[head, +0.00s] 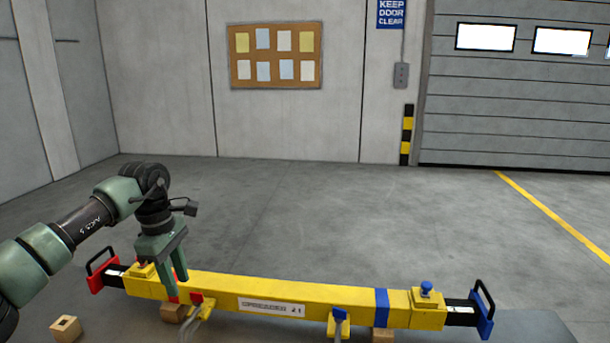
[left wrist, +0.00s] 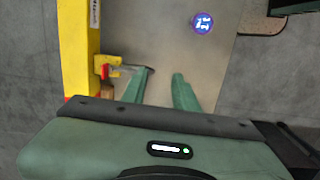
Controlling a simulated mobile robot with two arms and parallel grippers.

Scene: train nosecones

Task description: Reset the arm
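My left gripper (head: 177,289) is open and points down near the left part of a long yellow spreader beam (head: 355,299). In the left wrist view the two green fingers of my left gripper (left wrist: 162,73) stand apart with nothing held between them. There the yellow beam (left wrist: 80,45) runs along the left, beside the fingers, with a red-and-yellow clip (left wrist: 106,67) close to the left finger. Whether the fingers touch the beam cannot be told. My right gripper is in neither view.
The beam has a red end handle (head: 98,273) and a blue one (head: 484,311). A wooden block with a hole (head: 66,328) lies at the lower left. A grey surface (head: 537,325) shows at lower right. A round purple-blue sticker (left wrist: 203,22) lies beyond the fingers. The floor behind is clear.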

